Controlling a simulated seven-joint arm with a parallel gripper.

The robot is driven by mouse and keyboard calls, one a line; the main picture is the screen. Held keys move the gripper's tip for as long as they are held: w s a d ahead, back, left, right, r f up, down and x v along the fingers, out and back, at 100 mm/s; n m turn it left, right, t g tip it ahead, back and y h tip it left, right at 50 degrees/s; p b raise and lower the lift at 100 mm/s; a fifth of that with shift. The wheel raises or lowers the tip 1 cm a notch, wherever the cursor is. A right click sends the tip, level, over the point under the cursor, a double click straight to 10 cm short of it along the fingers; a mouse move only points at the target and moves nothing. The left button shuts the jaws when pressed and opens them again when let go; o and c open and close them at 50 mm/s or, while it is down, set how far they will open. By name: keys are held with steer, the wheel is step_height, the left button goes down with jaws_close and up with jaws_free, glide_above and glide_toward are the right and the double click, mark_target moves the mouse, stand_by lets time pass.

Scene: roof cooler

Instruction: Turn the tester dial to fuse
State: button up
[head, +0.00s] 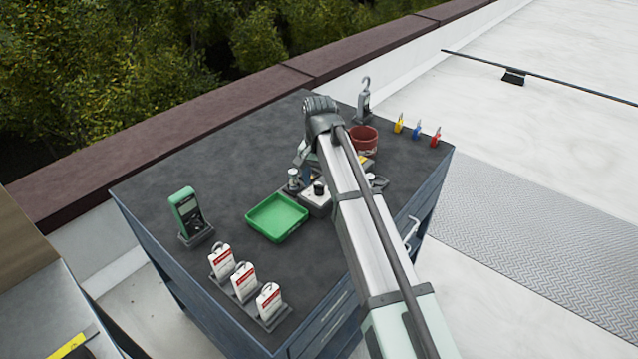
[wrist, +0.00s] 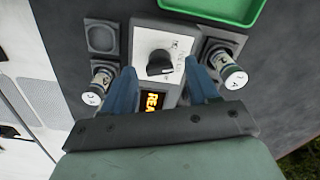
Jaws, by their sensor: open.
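The tester dial (wrist: 160,63) is a black knob on a white panel in the wrist view, with small markings beside it that are too small to read. The grey tester (head: 316,203) stands on the workbench in the head view, partly hidden by my arm. A lit display (wrist: 153,103) on it shows orange letters starting "REA"; the rest is hidden. My gripper (wrist: 164,84) is open, its two blue fingers on either side of the display and just short of the dial. Nothing is between the fingers.
Cylindrical fuses (wrist: 234,77) and (wrist: 97,86) stand in holders on both sides of the tester. A green tray (head: 277,217) lies beside it. A green meter (head: 186,212), white tags (head: 244,280) and a red pot (head: 364,139) stand on the workbench (head: 150,190). The bench's left middle is clear.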

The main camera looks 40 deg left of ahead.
mark_target(319, 185)
step_height(319, 185, up, 12)
stand_by(0.5)
stand_by(0.4)
